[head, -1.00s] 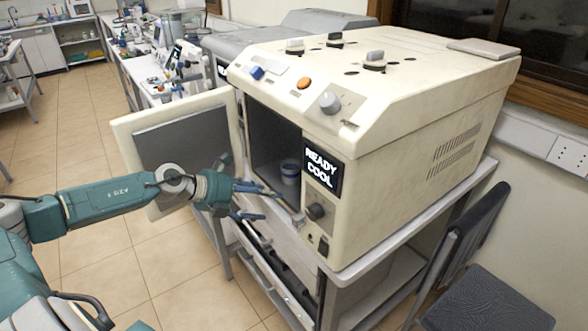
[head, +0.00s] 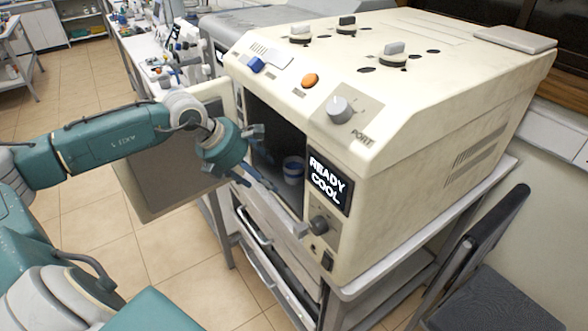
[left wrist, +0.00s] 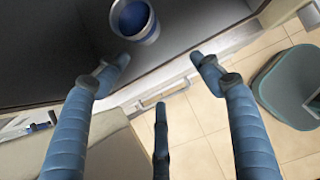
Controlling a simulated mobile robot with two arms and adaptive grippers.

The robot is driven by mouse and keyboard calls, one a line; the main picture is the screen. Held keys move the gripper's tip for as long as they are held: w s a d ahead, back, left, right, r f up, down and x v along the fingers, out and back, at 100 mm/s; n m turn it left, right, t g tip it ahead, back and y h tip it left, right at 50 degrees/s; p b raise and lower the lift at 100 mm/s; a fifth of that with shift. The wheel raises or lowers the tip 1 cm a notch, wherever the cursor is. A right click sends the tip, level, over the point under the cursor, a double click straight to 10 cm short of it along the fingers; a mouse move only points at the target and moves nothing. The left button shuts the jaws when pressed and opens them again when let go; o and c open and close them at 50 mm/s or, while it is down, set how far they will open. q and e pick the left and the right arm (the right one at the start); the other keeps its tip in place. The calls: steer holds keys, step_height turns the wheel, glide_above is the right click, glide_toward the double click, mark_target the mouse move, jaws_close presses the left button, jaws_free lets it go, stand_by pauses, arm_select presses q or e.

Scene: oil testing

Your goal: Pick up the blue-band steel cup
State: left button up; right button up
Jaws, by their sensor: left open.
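The blue-band steel cup (head: 293,170) stands upright inside the open chamber of the cream oven (head: 430,150). In the left wrist view the cup (left wrist: 134,20) is at the top, beyond the fingertips, with its blue inside and pale rim showing. My left gripper (head: 254,158) is at the chamber opening, just left of the cup in the head view. Its blue fingers (left wrist: 160,62) are spread apart with nothing between them, and the cup is clear of them. My right gripper is not in view.
The oven door (head: 180,150) hangs open on the left, behind my left arm. The display (head: 329,183) reads "READY COOL". The oven stands on a grey stand (head: 400,260). A dark chair (head: 490,290) is at the lower right. Floor is clear at the left.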

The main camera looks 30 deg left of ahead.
mark_target(291, 164)
arm_select(q)
steer(key=w, duration=0.1)
steer(key=w+d+p, duration=0.1)
steer(key=w+p, duration=0.1)
steer(key=w, duration=0.1)
steer(key=shift+d, duration=0.3)
steer(key=shift+w+d+r, duration=0.15)
steer(key=shift+w+d, duration=0.05)
steer(key=shift+w, duration=0.05)
steer(key=w+p, duration=0.1)
steer(key=w+d+p, duration=0.1)
steer(key=w, duration=0.1)
steer(key=shift+w+d+f+p, duration=0.25)
steer(key=shift+w+d+p, duration=0.1)
steer(key=shift+w+p, duration=0.05)
steer(key=shift+w+f, duration=0.15)
steer(key=shift+f, duration=0.25)
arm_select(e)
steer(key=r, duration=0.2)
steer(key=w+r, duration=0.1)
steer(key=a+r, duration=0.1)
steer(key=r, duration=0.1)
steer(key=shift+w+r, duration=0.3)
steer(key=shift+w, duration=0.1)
arm_select(q)
steer(key=shift+c, duration=0.2)
steer(key=c, duration=1.2)
